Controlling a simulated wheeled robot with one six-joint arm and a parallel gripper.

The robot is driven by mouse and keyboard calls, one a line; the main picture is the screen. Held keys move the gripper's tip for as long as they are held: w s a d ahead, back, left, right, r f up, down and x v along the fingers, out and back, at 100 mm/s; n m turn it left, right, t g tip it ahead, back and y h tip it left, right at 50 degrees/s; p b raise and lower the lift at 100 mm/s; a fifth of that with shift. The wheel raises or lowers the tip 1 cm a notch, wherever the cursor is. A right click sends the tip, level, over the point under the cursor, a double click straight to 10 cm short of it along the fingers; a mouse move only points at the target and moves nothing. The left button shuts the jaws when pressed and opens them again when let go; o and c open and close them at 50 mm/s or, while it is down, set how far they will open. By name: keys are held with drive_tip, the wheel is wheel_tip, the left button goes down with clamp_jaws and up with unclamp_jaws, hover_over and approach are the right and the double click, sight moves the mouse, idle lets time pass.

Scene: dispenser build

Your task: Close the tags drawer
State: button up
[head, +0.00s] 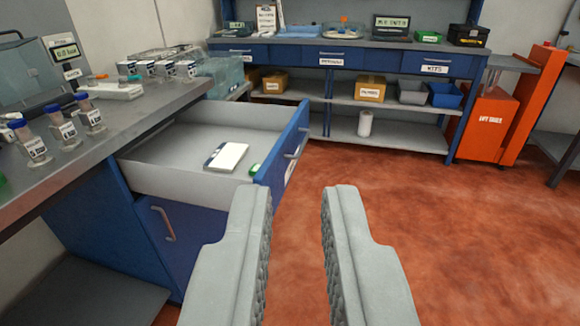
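The open drawer (190,180) is pulled out from under the left counter. Its blue front (276,172) faces right and carries a metal handle (297,143). A white label shows edge-on on this front, and its words cannot be read. Inside the drawer lie a white box-like item (229,156) and a small green item (254,169). My gripper (293,195) is open and empty. Its two grey fingers stand apart over the red floor, in front of and to the right of the drawer front, and do not appear to touch it.
The left counter (150,112) holds labelled bottles (90,112) and a scale-like device. A blue cabinet door (178,235) sits below the drawer. A back bench (320,45) has shut drawers and shelves with boxes. An orange bin (485,120) stands right. The red floor (450,230) is clear.

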drive_tip(key=w+d+f+m, duration=0.1)
drive_tip(key=w, duration=0.3)
drive_tip(key=w+d+f+m, duration=0.1)
drive_tip(key=w, duration=0.4)
drive_tip(key=w+d+f+m, duration=0.1)
drive_tip(key=w+f, duration=0.1)
drive_tip(key=w, duration=0.2)
drive_tip(key=shift+w+t+h, duration=0.25)
drive_tip(key=shift+t+h, duration=0.05)
clamp_jaws()
drive_tip(key=w+d+f+m+y, duration=0.2)
drive_tip(key=w+f+m, duration=0.1)
drive_tip(key=w+f, duration=0.65)
drive_tip(key=m+g+y, duration=0.2)
drive_tip(key=m+y, duration=0.4)
drive_tip(key=y, duration=0.2)
approach(277, 187)
drive_tip(key=w+d, duration=0.1)
drive_tip(key=w, duration=0.2)
drive_tip(key=shift+w+a+r, duration=0.15)
drive_tip(key=shift+w+a, duration=0.15)
drive_tip(key=shift+a, duration=0.35)
drive_tip(key=shift+w+a+r, duration=0.1)
drive_tip(key=shift+w+a, duration=0.2)
drive_tip(key=shift+a, duration=0.35)
drive_tip(key=shift+w+a+r, duration=0.15)
drive_tip(key=shift+w+a, duration=0.15)
drive_tip(key=shift+a, duration=0.4)
